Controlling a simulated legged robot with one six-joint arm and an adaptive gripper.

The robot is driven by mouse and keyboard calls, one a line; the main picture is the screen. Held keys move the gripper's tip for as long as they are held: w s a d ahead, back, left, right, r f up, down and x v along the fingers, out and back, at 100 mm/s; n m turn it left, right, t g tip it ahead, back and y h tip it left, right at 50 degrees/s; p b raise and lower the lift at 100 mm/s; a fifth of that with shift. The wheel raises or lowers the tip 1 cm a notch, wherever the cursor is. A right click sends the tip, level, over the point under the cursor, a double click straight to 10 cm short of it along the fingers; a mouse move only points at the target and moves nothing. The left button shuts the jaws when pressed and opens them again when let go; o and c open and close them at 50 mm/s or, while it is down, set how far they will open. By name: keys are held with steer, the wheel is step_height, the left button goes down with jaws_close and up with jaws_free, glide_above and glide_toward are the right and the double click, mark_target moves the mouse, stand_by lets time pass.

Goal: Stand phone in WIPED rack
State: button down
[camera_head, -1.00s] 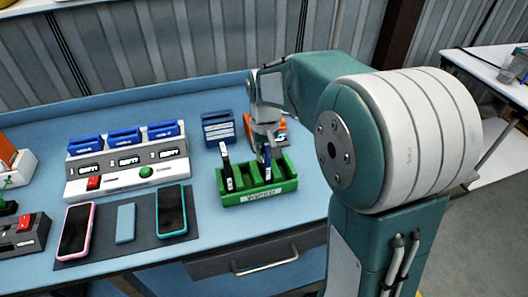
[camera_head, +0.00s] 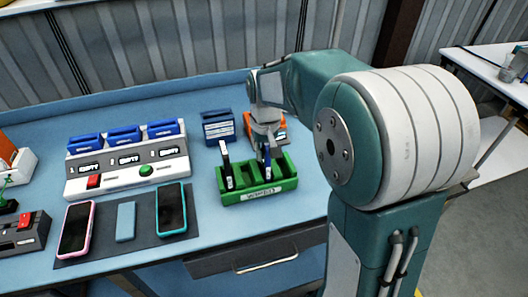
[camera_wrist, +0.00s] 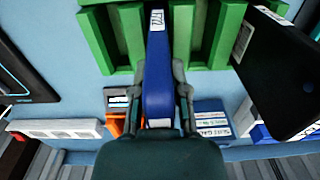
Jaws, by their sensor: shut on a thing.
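The green rack (camera_head: 283,185) labelled WIPED stands on the blue bench in the head view. It also fills the top of the wrist view (camera_wrist: 95,35). A black phone (camera_head: 226,168) with a white label stands in its left part; it shows large at the right of the wrist view (camera_wrist: 285,75). My gripper (camera_wrist: 160,85) is shut on a blue phone (camera_wrist: 158,65) with a white 7722-like label. The phone is upright, its labelled end between the rack's dividers. In the head view the blue phone (camera_head: 267,158) stands right of the black one. Whether it touches the rack floor is hidden.
A dark mat (camera_head: 146,243) at front left holds a pink-edged phone (camera_head: 76,228), a grey-blue block (camera_head: 126,222) and a teal-edged phone (camera_head: 171,210). A white station (camera_head: 120,175) with blue slots is behind. A blue box (camera_head: 218,127) and orange item (camera_head: 279,128) are behind the rack.

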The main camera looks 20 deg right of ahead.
steer(key=c, duration=0.5)
jaws_free()
steer(key=shift+c, duration=0.2)
step_height(320, 180, up, 12)
steer(key=shift+f, duration=0.1)
step_height(320, 180, up, 7)
stand_by(0.6)
steer(key=s+f+t, duration=0.2)
steer(key=s+f, duration=0.3)
steer(key=s, duration=0.5)
steer(key=s+f+t, duration=0.3)
steer(key=s+f, duration=0.1)
steer(key=s, duration=0.7)
steer(key=shift+f+t, duration=0.3)
steer(key=shift+f, duration=0.1)
